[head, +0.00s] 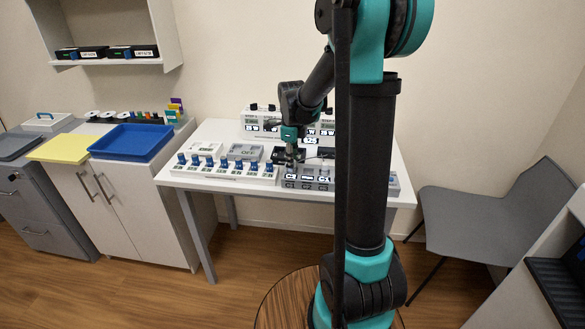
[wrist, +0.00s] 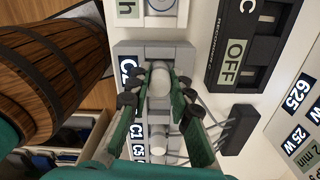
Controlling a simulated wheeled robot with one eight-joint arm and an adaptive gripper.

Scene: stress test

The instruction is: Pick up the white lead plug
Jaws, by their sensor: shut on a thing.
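The white lead plug (wrist: 160,78) shows in the wrist view as a rounded white top in a grey block with dark labels. My gripper (wrist: 161,86) has its two green fingers on either side of it, with the dark tips closed against it. The plug's lower part is hidden, and I cannot tell whether it is still seated. A second pale round top (wrist: 159,129) sits nearer in the same block, between the fingers. In the head view my gripper (head: 291,160) is low over the grey labelled block (head: 308,176) at the table's front; the plug is too small to make out there.
The white table (head: 218,135) holds a row of blue-topped blocks (head: 225,168) left of my gripper. A black unit reading OFF (wrist: 237,52) stands right of the plug in the wrist view. Grey leads (wrist: 205,135) run beside the fingers. A grey chair (head: 480,225) stands at right.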

